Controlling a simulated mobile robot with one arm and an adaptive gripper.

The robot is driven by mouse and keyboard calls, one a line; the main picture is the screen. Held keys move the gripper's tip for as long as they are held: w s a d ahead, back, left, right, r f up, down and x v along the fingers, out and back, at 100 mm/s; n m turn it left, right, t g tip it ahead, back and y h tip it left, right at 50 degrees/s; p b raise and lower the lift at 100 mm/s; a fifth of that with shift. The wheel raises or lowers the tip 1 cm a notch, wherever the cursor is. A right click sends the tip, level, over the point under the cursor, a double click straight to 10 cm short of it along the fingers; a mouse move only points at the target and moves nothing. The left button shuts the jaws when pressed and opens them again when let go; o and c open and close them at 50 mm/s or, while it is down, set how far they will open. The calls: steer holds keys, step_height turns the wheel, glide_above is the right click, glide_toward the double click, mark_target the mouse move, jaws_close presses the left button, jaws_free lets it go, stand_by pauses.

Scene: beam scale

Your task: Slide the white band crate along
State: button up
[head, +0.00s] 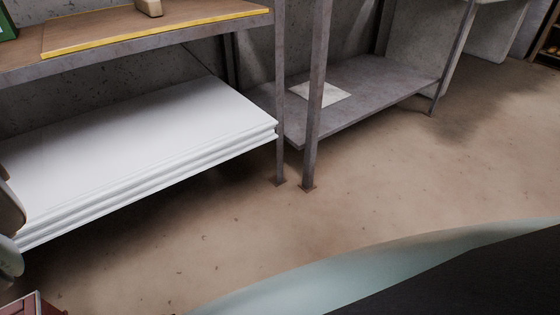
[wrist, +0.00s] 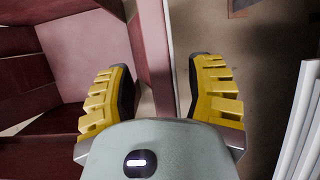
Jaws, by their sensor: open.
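A dark red crate (wrist: 152,45) fills the left and middle of the wrist view, with its upright wall running between my fingers. Its paler reddish inside shows at the left. A small part of a red crate (head: 32,304) also shows at the bottom left corner of the head view. I cannot make out a white band on it for certain. My gripper (wrist: 160,80) is open, with one yellow-padded finger on each side of the wall. I cannot tell whether either finger touches it.
A stack of white boards (head: 140,140) lies on the low shelf at the left, and its edges show at the right of the wrist view (wrist: 300,120). Metal posts (head: 316,110) stand beside it. A grey low shelf (head: 390,85) holds a pale sheet (head: 320,93). Brown floor (head: 400,170) is clear.

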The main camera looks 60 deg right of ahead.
steer(key=shift+v, duration=2)
steer(key=shift+d+r, duration=0.25)
steer(key=shift+r, duration=0.1)
steer(key=shift+d+r, duration=0.15)
steer(key=shift+r, duration=0.5)
steer(key=shift+s+d+r, duration=0.2)
steer(key=shift+d+r, duration=0.1)
steer(key=shift+r, duration=0.2)
